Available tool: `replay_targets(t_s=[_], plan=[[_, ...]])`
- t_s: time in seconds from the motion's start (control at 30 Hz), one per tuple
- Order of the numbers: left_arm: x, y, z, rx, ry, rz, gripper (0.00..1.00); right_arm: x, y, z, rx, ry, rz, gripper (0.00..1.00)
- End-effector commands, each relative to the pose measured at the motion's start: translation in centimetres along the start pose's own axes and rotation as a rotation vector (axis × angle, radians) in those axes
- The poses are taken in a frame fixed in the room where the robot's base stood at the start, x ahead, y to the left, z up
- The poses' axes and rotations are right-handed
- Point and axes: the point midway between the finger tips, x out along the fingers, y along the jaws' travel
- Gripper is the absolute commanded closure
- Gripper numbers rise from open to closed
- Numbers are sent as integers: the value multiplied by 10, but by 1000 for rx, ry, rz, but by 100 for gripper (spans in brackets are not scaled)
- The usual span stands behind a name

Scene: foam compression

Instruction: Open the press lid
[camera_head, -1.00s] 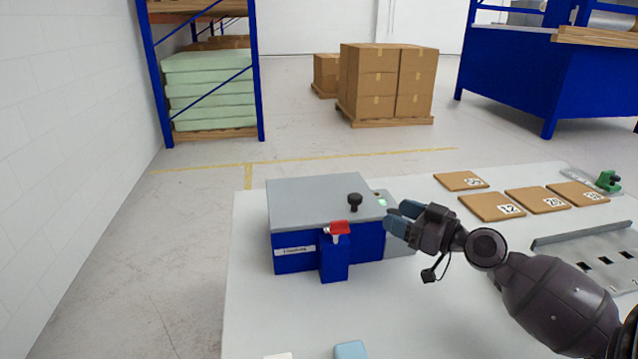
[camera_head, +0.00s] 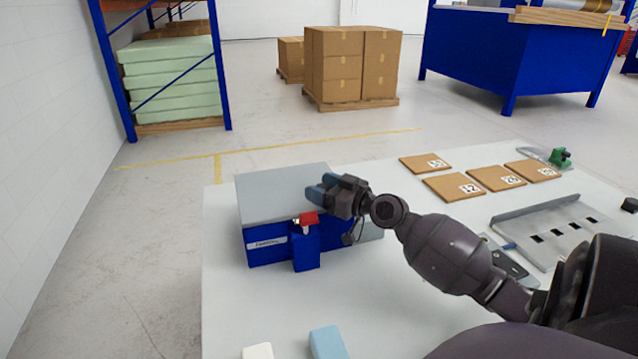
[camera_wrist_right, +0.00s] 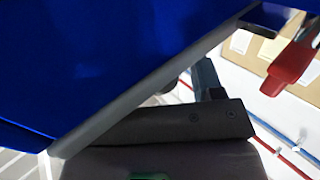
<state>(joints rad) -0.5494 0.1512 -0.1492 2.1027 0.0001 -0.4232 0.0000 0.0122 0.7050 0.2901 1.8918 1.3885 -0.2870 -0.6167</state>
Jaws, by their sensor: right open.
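The press (camera_head: 262,249) is a blue box with a flat grey lid (camera_head: 275,190), which lies shut on the table. A red-topped lever (camera_head: 307,219) stands on the blue block at its front. My right gripper (camera_head: 318,190) is open over the right part of the lid. The lid's black knob is hidden behind it in the head view, and I cannot tell whether it lies between the fingers. In the right wrist view, the blue press wall (camera_wrist_right: 90,60), the grey lid edge (camera_wrist_right: 150,85) and the red lever (camera_wrist_right: 293,66) are close to the gripper. My left gripper is not in view.
Several brown labelled pads (camera_head: 455,187) lie on the white table (camera_head: 225,310) to the right, beside a grey slotted tray (camera_head: 545,215). A light blue block (camera_head: 328,342) and a white block (camera_head: 258,351) are at the front edge. The table left of them is clear.

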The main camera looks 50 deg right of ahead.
Motion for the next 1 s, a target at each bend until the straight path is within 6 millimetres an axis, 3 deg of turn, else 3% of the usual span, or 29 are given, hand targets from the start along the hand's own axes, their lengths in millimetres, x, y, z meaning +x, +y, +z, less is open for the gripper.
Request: replay_targets(t_s=[0.2, 0.57, 0.93, 1.0], plan=[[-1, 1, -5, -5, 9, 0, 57, 15, 0, 0, 0, 0, 1, 39], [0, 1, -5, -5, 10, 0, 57, 17, 0, 1, 0, -1, 0, 41], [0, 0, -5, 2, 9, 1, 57, 17, 0, 0, 0, -1, 0, 97], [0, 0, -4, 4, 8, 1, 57, 17, 0, 1, 0, -1, 0, 100]])
